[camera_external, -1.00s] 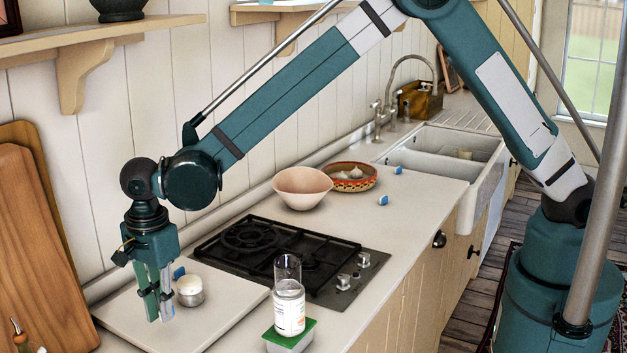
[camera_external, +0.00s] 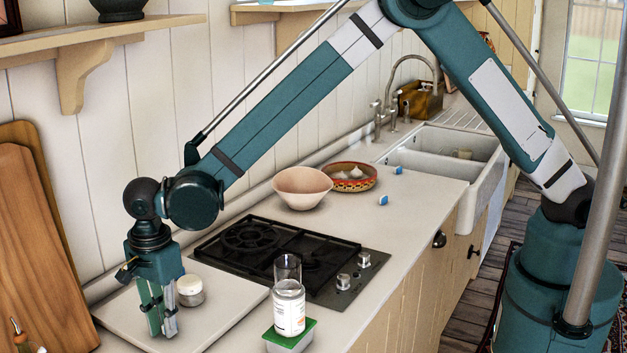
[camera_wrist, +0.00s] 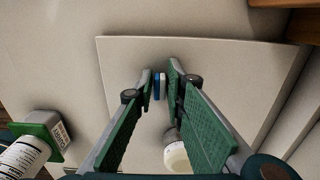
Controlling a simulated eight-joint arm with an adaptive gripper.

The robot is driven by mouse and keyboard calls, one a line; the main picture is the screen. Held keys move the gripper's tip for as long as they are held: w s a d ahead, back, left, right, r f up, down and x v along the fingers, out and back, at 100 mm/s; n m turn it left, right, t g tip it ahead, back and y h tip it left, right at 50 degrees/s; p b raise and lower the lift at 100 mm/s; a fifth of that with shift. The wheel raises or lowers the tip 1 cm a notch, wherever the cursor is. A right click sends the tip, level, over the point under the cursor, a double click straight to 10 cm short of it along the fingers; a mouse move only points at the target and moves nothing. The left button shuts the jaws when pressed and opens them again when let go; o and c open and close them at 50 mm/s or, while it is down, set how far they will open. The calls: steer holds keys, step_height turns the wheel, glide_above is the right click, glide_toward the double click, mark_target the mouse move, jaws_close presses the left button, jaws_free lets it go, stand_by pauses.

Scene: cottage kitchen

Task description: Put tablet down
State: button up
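The tablet (camera_wrist: 160,87) is a small block, half blue and half white, between my fingertips in the wrist view. My gripper (camera_external: 164,333) looks closed on it, with the fingertips just beside its two faces. The fingers point down over the front left part of the pale board (camera_external: 222,318). The same board fills much of the wrist view (camera_wrist: 225,60). The external view does not show the tablet clearly, as the fingers cover it. Whether its lower edge touches the board, I cannot tell.
A small white jar (camera_external: 190,291) stands on the board close behind the fingers. A clear-topped bottle (camera_external: 289,308) stands on a green-topped block (camera_external: 305,331). The black hob (camera_external: 285,255) lies beyond. Two blue-and-white tablets (camera_external: 383,200) lie near the pink bowl (camera_external: 301,187). Much of the board is bare.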

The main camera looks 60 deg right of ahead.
steer(key=shift+o, duration=1.1)
steer(key=shift+r, duration=0.2)
step_height(320, 180, up, 12)
stand_by(0.5)
